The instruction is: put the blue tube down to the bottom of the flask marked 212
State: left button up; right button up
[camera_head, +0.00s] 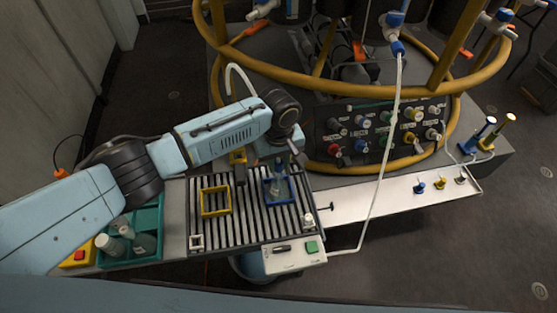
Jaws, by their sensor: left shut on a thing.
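My left arm reaches in from the left, and its wrist bends down over the slatted rack. My left gripper (296,151) is just above a clear flask (276,187) and is shut on the blue tube, whose held part is mostly hidden by my wrist. The flask stands upright inside a blue square frame (267,203). Its mark is too small to read, and I cannot tell whether the tube's tip is inside its neck. A curved white hose (238,68) rises behind my forearm. My right gripper is not in view.
A yellow square frame (203,214) on the slatted rack (235,238) looks empty. A teal crate (158,252) with several bottles stands left. A white hose (377,185) hangs down to a control box (288,262) at the front. A knobbed panel (352,157) stands behind.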

pick_arm(q)
jog(key=shift+f, duration=0.3)
jog(key=o, duration=1.5)
